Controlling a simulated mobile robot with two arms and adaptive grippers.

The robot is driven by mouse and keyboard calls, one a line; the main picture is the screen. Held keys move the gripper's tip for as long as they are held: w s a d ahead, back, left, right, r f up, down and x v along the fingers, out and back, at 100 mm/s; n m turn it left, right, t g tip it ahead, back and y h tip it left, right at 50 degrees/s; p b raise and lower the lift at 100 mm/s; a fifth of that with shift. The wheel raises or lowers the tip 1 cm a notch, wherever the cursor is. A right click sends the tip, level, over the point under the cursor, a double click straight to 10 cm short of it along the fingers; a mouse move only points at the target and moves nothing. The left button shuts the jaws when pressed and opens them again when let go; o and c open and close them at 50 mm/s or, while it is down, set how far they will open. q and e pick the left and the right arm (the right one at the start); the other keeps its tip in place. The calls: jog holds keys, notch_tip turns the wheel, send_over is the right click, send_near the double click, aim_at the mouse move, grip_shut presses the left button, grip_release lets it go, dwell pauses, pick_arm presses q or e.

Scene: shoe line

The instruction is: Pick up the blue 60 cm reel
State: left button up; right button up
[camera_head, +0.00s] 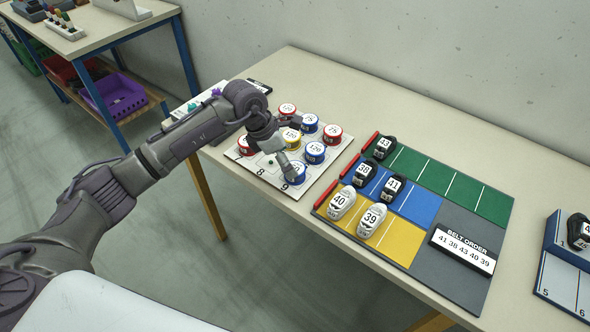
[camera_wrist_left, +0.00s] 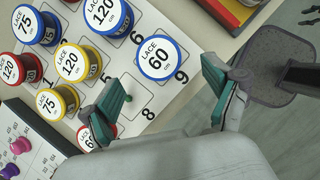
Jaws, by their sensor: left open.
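The blue reel (camera_wrist_left: 158,57) labelled LACE 60 stands on the white numbered board (camera_wrist_left: 167,108), near printed numbers 6, 8 and 9. In the head view this blue reel (camera_head: 293,177) is at the board's front edge, partly hidden by my left gripper. My left gripper (camera_head: 287,147) is over the board, open and empty. In the wrist view its green-padded fingers (camera_wrist_left: 163,88) are spread wide, with the blue 60 reel just beyond the gap between them. I cannot tell the exact height of the fingers above the board. My right gripper is not in view.
Other reels share the board: blue 120 (camera_wrist_left: 104,14), blue 75 (camera_wrist_left: 36,25), yellow 120 (camera_wrist_left: 76,66), yellow 75 (camera_wrist_left: 57,103), red 120 (camera_wrist_left: 18,69) and a partly hidden red 60 (camera_wrist_left: 88,140). A coloured mat (camera_head: 408,226) with several shoes lies to the right.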

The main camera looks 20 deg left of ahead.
pick_arm(q)
jog(key=shift+w+d+f+p, duration=0.1)
jog(key=shift+d+f+p, duration=0.25)
jog(key=shift+f, duration=0.2)
jog(key=p+x, duration=0.1)
jog(key=x, duration=0.3)
jog(key=shift+w+f, duration=0.1)
jog(key=shift+a, duration=0.1)
jog(key=c, duration=1.2)
